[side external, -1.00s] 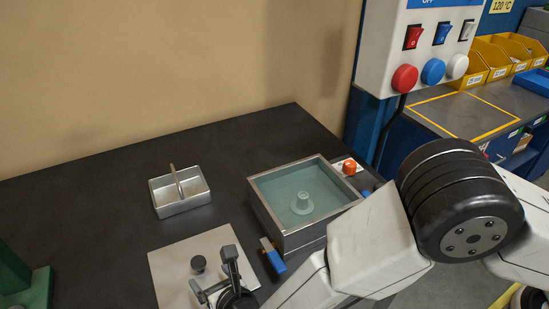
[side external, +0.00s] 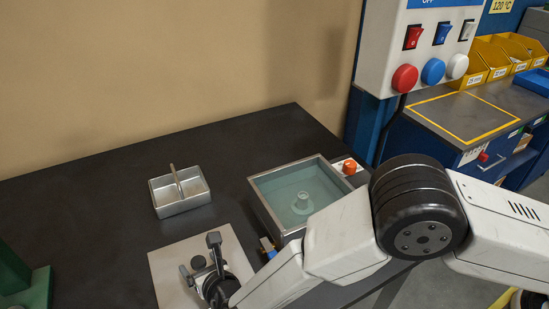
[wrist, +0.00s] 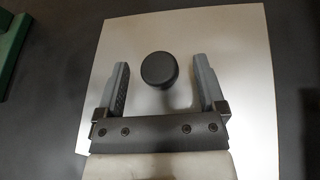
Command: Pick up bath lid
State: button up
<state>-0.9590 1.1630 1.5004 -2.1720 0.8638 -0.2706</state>
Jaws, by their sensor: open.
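The bath lid is a flat, light grey square plate (side external: 172,262) with a round black knob (side external: 198,262). It lies on the dark bench, left of the bath, and fills much of the wrist view (wrist: 225,35). My gripper (side external: 200,256) is open and empty over the lid. In the wrist view, the knob (wrist: 159,69) shows between the two spread fingers of my gripper (wrist: 161,66), near their tips. I cannot tell the height of the fingertips relative to the knob. My gripper and arm hide the lid's near right part in the side view.
A divided metal tray (side external: 181,206) stands behind the lid. A green object (side external: 22,285) is at the left edge.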

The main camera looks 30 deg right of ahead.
jog(key=shift+w+a+f, duration=0.15)
jog(key=shift+w+f, duration=0.1)
jog(key=shift+w, duration=0.35)
grip_shut()
